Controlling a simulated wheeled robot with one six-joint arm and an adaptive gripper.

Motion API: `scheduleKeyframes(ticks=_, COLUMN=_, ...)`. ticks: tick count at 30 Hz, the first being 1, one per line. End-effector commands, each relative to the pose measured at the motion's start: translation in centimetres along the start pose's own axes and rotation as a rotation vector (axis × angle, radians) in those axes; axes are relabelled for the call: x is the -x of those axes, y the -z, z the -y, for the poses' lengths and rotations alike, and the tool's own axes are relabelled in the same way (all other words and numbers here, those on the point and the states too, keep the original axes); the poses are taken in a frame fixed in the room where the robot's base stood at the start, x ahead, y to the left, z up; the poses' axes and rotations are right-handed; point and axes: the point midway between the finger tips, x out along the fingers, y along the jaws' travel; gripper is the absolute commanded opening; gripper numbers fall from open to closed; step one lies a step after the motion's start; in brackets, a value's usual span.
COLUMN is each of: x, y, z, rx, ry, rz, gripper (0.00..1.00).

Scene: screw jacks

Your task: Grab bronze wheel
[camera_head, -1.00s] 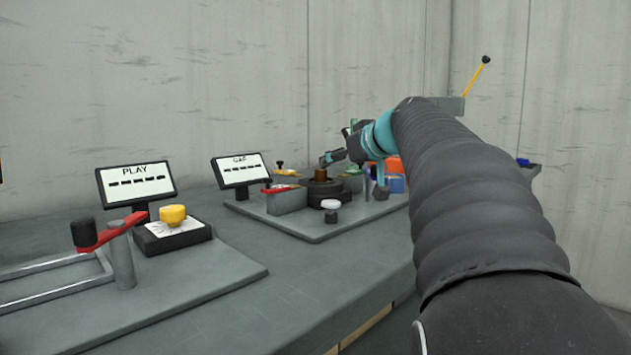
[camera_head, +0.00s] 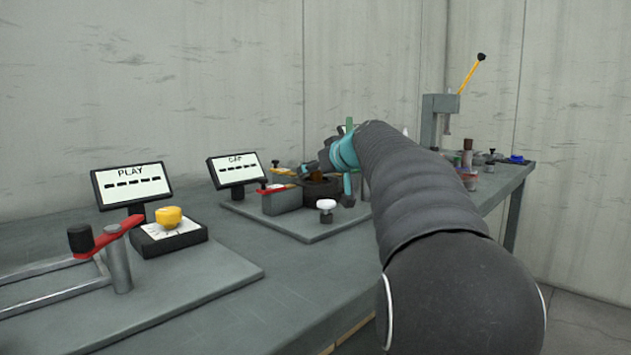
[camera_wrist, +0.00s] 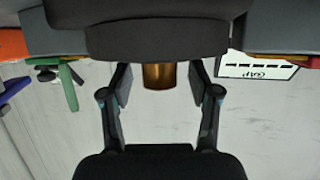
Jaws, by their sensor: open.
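The bronze wheel (camera_wrist: 158,77) shows in the wrist view as a short bronze cylinder at the middle, against a wide dark round body (camera_wrist: 158,42). My gripper (camera_wrist: 160,85) is open, with one finger on each side of the bronze piece and visible gaps between. In the head view the bronze wheel (camera_head: 316,175) is a small brown spot on the dark round fixture (camera_head: 322,189). There my gripper (camera_head: 312,167) is right by it, and my arm hides part of that station.
A white-knobbed post (camera_head: 326,206) stands in front of the fixture. A red-levered grey block (camera_head: 282,200) and the GAP screen (camera_head: 238,170) are left of it. The PLAY station with a yellow knob (camera_head: 168,216) is further left. A grey press (camera_head: 440,120) stands at the right.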

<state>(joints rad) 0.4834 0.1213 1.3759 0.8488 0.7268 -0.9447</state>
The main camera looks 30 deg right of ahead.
Motion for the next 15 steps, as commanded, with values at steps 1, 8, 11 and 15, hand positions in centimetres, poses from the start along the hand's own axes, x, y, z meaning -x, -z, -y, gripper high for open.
scheduleKeyframes(ticks=1, x=0.03, y=0.00, z=-0.01, rx=0.000, ry=0.000, rz=0.000, gripper=0.61)
scheduleKeyframes(ticks=8, x=0.05, y=0.00, z=0.00, rx=0.000, ry=0.000, rz=0.000, gripper=0.14)
scheduleKeyframes(ticks=11, x=0.06, y=0.01, z=0.01, rx=0.000, ry=0.000, rz=0.000, gripper=0.00)
scheduleKeyframes(ticks=15, x=0.12, y=0.10, z=0.02, rx=0.000, ry=0.000, rz=-0.002, gripper=0.00)
